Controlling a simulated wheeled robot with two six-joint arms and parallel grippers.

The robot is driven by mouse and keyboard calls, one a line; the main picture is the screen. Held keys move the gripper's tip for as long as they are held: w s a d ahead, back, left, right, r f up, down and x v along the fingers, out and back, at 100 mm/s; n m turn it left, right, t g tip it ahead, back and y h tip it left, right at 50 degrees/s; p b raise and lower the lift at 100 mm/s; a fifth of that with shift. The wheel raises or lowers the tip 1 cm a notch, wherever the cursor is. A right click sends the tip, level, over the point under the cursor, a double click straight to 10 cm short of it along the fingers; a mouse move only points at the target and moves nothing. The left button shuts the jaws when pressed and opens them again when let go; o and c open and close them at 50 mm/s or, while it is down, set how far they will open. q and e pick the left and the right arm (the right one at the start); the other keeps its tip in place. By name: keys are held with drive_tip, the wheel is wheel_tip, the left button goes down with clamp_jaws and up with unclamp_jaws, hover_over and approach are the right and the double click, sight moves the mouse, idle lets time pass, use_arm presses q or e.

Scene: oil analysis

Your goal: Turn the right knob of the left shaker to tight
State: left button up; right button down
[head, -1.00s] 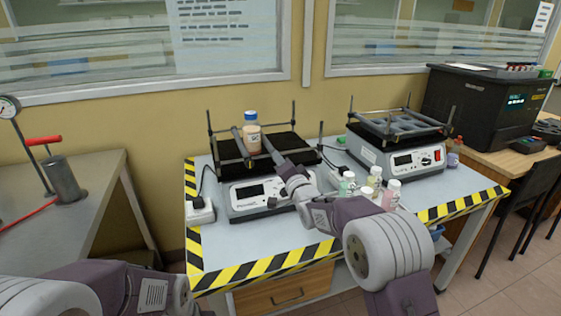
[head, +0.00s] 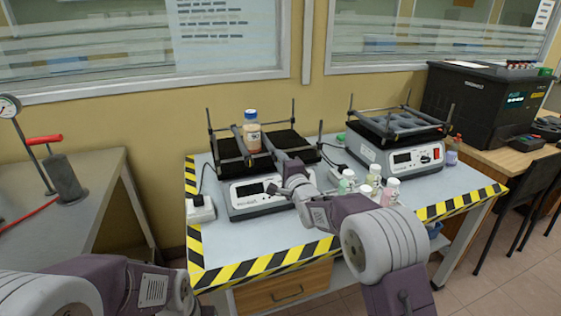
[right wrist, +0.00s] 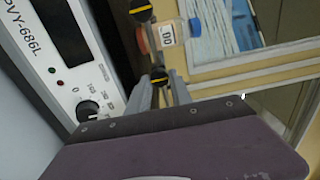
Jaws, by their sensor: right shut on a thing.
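The left shaker (head: 265,200) stands on the table with its display facing me. A bottle (head: 252,138) with a blue cap and orange-tan contents stands upright on its platform; it also shows in the right wrist view (right wrist: 168,34). My right gripper (head: 268,143) reaches over the front of this shaker. In the right wrist view its fingers (right wrist: 159,90) are shut on the right knob (right wrist: 158,76), black with a yellow pointer line. The left knob (right wrist: 142,10) lies beyond it, beside the bottle. In the head view the gripper covers the right knob. My left gripper is out of view.
The right shaker (head: 405,158) stands to the right. Several small bottles (head: 375,178) stand between the shakers, close to my right arm. A white power socket (head: 200,208) is at the left. The striped front edge (head: 265,265) of the table is clear.

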idle(0.3)
drive_tip(key=c, duration=1.2)
unclamp_jaws()
drive_tip(key=shift+o, duration=0.2)
drive_tip(key=v, duration=0.9)
